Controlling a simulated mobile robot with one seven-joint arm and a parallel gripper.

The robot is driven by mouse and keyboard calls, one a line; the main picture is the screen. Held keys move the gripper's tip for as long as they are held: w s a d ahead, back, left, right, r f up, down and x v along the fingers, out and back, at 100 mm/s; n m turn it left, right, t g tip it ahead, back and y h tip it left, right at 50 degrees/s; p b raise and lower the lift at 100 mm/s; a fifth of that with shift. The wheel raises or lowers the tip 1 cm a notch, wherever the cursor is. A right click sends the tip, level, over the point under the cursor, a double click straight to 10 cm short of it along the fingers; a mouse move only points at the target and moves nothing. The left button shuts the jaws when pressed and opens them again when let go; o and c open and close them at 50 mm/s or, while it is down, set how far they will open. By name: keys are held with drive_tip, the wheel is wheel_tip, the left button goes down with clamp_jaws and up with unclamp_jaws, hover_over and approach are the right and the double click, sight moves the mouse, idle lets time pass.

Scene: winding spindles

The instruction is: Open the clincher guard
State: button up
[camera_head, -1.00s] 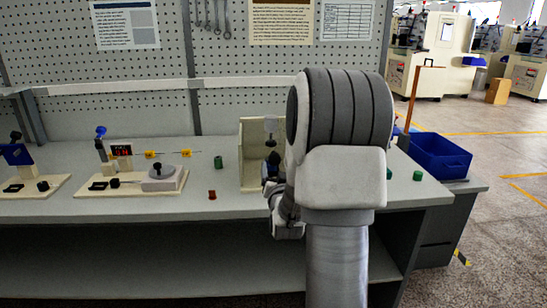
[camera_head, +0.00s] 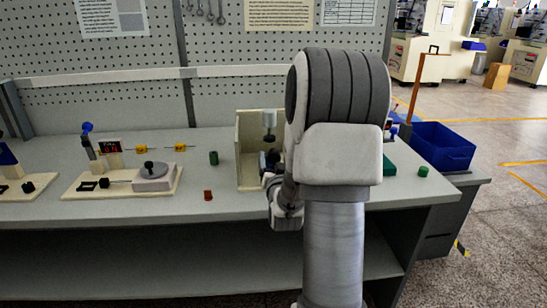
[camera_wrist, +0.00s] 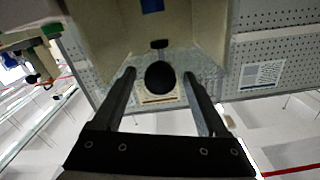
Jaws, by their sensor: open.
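The clincher stands on the bench as an open cream box (camera_head: 246,158), partly behind my arm in the head view. A grey cylinder-like part (camera_head: 269,119) hangs at its upper middle. In the wrist view its cream walls (camera_wrist: 205,28) rise on both sides. A clear, speckled panel, seemingly the guard (camera_wrist: 208,79), spans between them. A round black knob (camera_wrist: 159,78) is in front of it. My gripper (camera_wrist: 159,73) is open, with one finger on each side of the knob and gaps showing. In the head view my gripper is mostly hidden by my arm.
On the bench left of the clincher are a green cylinder (camera_head: 213,158), a red cylinder (camera_head: 208,195) and a cream fixture board (camera_head: 110,187). A blue bin (camera_head: 440,148) and another green cylinder (camera_head: 423,171) are to the right. A pegboard (camera_head: 120,100) stands behind.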

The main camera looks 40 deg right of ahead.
drive_tip(key=shift+c, duration=0.2)
clamp_jaws()
idle(0.3)
idle(1.1)
